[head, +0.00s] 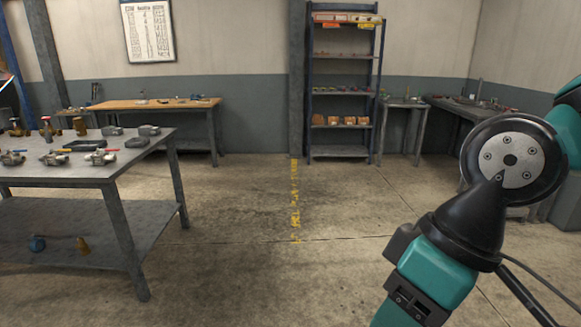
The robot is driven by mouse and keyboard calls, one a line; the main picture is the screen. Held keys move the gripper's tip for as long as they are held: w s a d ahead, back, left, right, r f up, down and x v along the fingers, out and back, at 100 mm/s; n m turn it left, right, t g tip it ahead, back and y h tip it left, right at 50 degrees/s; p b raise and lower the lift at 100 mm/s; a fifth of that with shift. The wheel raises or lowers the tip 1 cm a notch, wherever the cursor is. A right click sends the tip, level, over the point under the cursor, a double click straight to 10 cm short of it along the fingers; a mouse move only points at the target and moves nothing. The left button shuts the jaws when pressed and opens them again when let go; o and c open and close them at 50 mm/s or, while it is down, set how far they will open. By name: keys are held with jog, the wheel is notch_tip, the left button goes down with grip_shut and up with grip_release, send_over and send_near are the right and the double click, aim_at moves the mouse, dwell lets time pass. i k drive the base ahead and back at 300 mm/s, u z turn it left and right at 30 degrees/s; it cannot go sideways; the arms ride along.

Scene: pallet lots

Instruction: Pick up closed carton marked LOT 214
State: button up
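I cannot make out a closed carton marked LOT 214 in the head view. Small orange-brown items (350,121) sit on a lower shelf of the far rack, too small for me to tell what they are or read any marking. Parts of my own arm, teal and black, fill the right side of the view. My gripper's fingers do not show.
A metal table (95,172) with valves and fittings stands at the left. A wooden-topped bench (155,104) stands along the back wall. A tall shelf rack (341,152) stands right of a pillar (297,75). The concrete floor (240,215) between is clear.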

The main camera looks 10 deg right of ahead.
aim_at(332, 120)
jog(key=z, duration=0.45)
jog(key=i, duration=2.05)
jog(key=z, duration=0.4)
jog(key=i, duration=4.35)
jog(key=u, duration=0.3)
jog(key=i, duration=1.95)
jog(key=u, duration=0.3)
